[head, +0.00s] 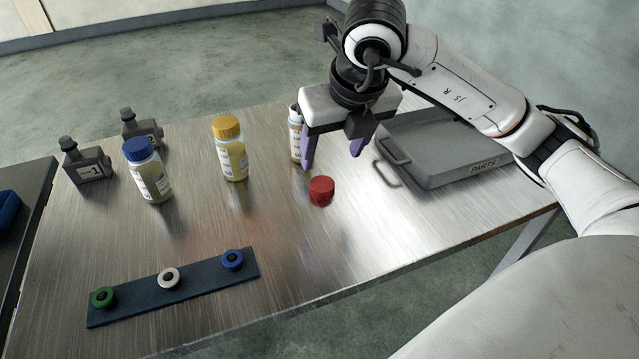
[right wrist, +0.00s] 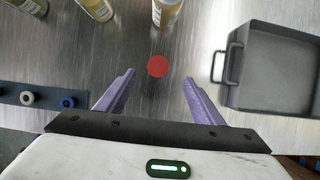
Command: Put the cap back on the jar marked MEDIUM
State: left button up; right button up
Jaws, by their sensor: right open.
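A red cap (head: 321,191) lies on the metal table, apart from the jars. In the right wrist view the red cap (right wrist: 158,66) shows just beyond the gap between my fingertips. My right gripper (head: 331,161) is open and empty, pointing down above the table near the cap. A jar with a yellow cap (head: 231,150) and a jar with a blue cap (head: 150,172) stand upright to the left. I cannot read which label says MEDIUM. My left gripper is out of view.
A grey tray marked PARTS (head: 471,169) with a side handle stands right of the cap. Two dark bottles (head: 88,167) stand at the back left. A dark strip (head: 200,287) with green, white and blue rings lies at the front. The table's middle is clear.

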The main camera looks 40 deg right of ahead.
send_over(321, 182)
jog(key=s, duration=0.3)
jog(key=shift+w+a+f, duration=0.1)
jog(key=shift+a+f, duration=0.05)
jog(key=shift+f, duration=1.05)
jog(key=shift+w+a+f, duration=0.1)
jog(key=shift+f, duration=1.1)
jog(key=shift+x, duration=2.65)
jog(key=c, duration=1.1)
